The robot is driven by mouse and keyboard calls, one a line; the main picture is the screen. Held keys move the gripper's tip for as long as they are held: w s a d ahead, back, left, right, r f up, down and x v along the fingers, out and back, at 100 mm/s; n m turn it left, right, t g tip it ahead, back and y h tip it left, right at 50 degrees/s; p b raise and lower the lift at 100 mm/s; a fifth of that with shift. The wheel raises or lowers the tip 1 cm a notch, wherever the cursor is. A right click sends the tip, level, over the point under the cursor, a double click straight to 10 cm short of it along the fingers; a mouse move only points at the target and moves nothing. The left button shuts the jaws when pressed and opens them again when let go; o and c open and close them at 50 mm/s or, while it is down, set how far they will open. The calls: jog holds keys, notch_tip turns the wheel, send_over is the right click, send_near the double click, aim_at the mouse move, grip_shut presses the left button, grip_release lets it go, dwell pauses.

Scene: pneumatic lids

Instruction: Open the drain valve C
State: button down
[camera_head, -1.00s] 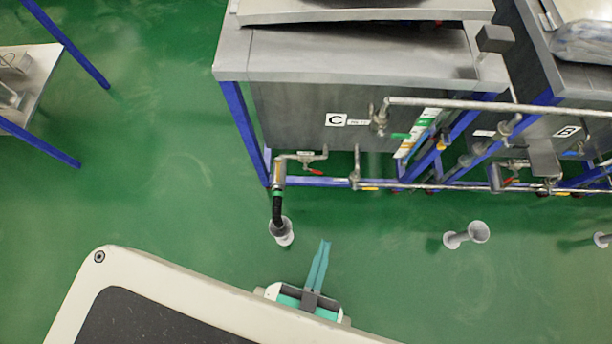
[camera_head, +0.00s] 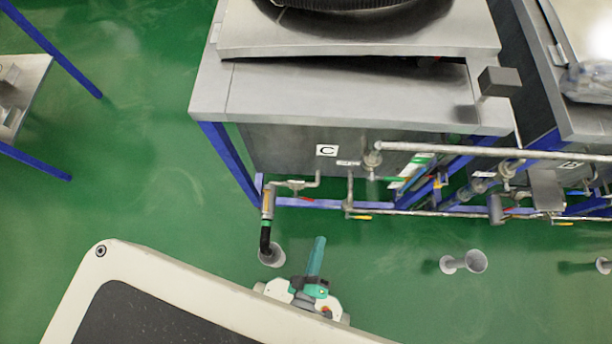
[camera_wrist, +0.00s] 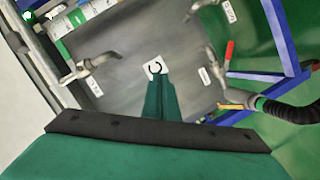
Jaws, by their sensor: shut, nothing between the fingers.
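The tank marked C (camera_head: 326,151) stands ahead, its label also in the wrist view (camera_wrist: 155,68). A drain pipe (camera_head: 295,185) runs along its lower left to a black hose (camera_head: 265,240) that ends in a floor funnel (camera_head: 272,257). In the wrist view, a red valve handle (camera_wrist: 229,52) sits on the pipework right of the C label, near the black hose (camera_wrist: 290,112). My gripper (camera_head: 319,241) is shut and empty, apart from the pipes. Its teal fingers (camera_wrist: 158,80) point toward the tank front.
Long horizontal pipes (camera_head: 440,148) cross in front of the tank at right. Blue frame legs (camera_head: 228,160) stand at its left. Another floor funnel (camera_head: 464,262) is at right. Green floor is open at left.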

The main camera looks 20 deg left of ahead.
jog(key=w+a+f+n+y, duration=0.2)
jog(key=f+n, duration=0.4)
jog(key=f, duration=0.2)
jog(key=w+a+f+n+y, duration=0.1)
jog(key=w+a+f+n, duration=0.15)
jog(key=f+n, duration=0.5)
jog(key=n+g+y, duration=0.3)
jog(key=n, duration=0.6)
send_near(308, 199)
jog(key=s+a+f, duration=0.2)
jog(key=s+f, duration=0.1)
jog(key=f, duration=0.3)
jog(key=w+a, duration=0.2)
jog(key=w, duration=0.6)
jog(key=shift+w+a+r, duration=0.2)
jog(key=shift+w+a, duration=0.05)
jog(key=shift+a, duration=0.1)
